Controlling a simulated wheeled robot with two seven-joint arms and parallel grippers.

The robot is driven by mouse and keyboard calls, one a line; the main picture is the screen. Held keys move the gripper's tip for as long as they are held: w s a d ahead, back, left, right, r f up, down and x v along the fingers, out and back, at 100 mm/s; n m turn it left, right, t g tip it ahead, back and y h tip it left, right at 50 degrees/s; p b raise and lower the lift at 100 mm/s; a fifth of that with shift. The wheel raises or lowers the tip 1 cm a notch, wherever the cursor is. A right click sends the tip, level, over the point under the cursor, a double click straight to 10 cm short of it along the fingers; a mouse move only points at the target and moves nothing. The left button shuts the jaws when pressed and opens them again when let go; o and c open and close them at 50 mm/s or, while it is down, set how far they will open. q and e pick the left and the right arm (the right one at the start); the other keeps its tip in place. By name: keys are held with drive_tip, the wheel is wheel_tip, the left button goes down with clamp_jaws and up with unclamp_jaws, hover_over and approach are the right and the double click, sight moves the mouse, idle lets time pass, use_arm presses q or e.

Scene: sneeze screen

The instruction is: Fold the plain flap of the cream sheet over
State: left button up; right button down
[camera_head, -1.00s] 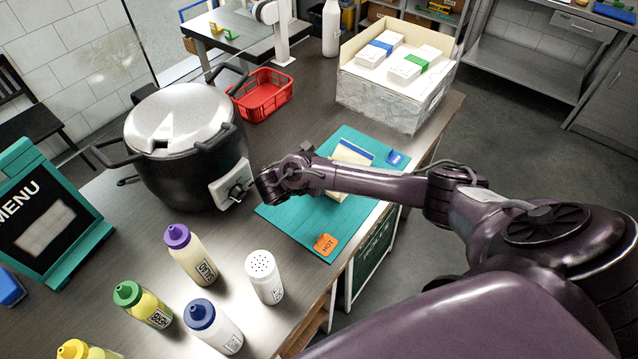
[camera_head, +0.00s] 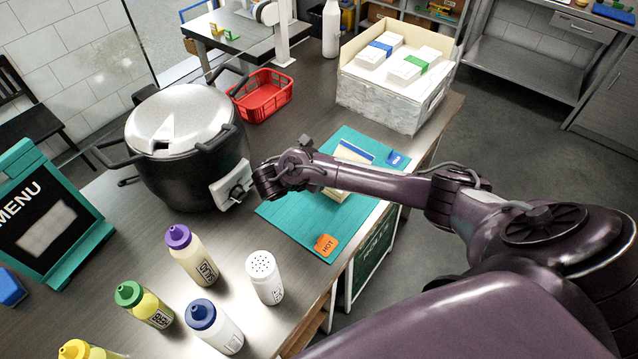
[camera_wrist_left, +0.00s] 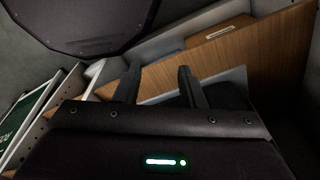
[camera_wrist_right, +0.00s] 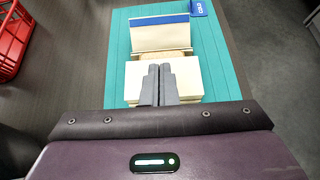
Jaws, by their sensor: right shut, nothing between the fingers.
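The cream sheet (camera_head: 354,151) lies on the teal mat (camera_head: 299,228), partly hidden by my right arm in the head view. In the right wrist view the sheet shows a blue-striped flap (camera_wrist_right: 160,34) on the far side, a tan strip across the middle, and a plain cream part (camera_wrist_right: 190,83) on the near side. My right gripper (camera_wrist_right: 157,70) is shut and empty, its fingertips over the plain part near the tan strip; whether they touch it I cannot tell. My left gripper (camera_wrist_left: 158,80) has its fingers apart, in front of wooden shelving, and is outside the head view.
An orange HOT tag (camera_head: 326,244) and a blue COLD tag (camera_head: 397,160) lie on the mat. A black cooker (camera_head: 187,146) stands close left of my right wrist. A box of packets (camera_head: 385,102), a red basket (camera_head: 262,96) and several bottles surround the mat.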

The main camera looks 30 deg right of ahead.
wheel_tip(320, 180, up, 7)
idle(0.7)
idle(0.7)
